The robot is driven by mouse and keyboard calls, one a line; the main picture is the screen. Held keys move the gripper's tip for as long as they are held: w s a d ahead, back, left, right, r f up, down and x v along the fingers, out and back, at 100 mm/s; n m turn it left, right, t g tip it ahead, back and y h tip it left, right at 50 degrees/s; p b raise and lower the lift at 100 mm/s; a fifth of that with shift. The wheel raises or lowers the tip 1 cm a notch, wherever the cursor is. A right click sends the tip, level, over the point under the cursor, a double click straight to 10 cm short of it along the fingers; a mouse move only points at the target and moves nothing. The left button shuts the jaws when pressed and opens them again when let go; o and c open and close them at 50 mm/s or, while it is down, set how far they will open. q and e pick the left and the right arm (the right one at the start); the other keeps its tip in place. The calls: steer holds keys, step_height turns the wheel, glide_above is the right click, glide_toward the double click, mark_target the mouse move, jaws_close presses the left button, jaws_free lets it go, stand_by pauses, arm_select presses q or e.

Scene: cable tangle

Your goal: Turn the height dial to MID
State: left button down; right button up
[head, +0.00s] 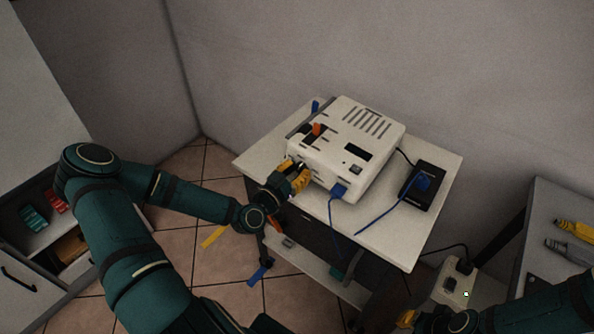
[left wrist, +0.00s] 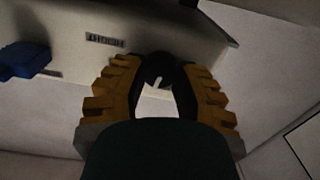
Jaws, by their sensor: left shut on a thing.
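The height dial (left wrist: 158,72) is a dark round knob with a pale pointer mark, on the front face of the white box-shaped device (head: 365,128). A label reading HEIGHT (left wrist: 105,41) shows upside down beside the dial in the left wrist view. My left gripper (head: 296,170) is at the lower left of the device's front. Its yellow-padded fingers (left wrist: 158,85) are shut around the dial. In the head view the gripper hides the dial. I cannot read the dial's setting. My right gripper (head: 408,318) shows only in part at the bottom edge, and its jaws are unclear.
The device stands on a white-topped cart (head: 395,250). A blue plug (head: 339,190) sits at its front, with a blue cable hanging down. A black box (head: 422,186) lies right of the device. A power strip (head: 459,283) stands lower right. A drawer unit is at left.

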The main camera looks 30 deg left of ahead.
arm_select(q)
steer(key=shift+r+n, duration=0.1)
steer(key=shift+n, duration=1.9)
steer(key=c, duration=0.6)
jaws_free()
steer(key=shift+s, duration=0.1)
steer(key=shift+s, duration=0.3)
steer(key=s, duration=0.7)
steer(key=s+a, duration=0.1)
steer(key=s, duration=0.3)
steer(key=shift+s, duration=0.1)
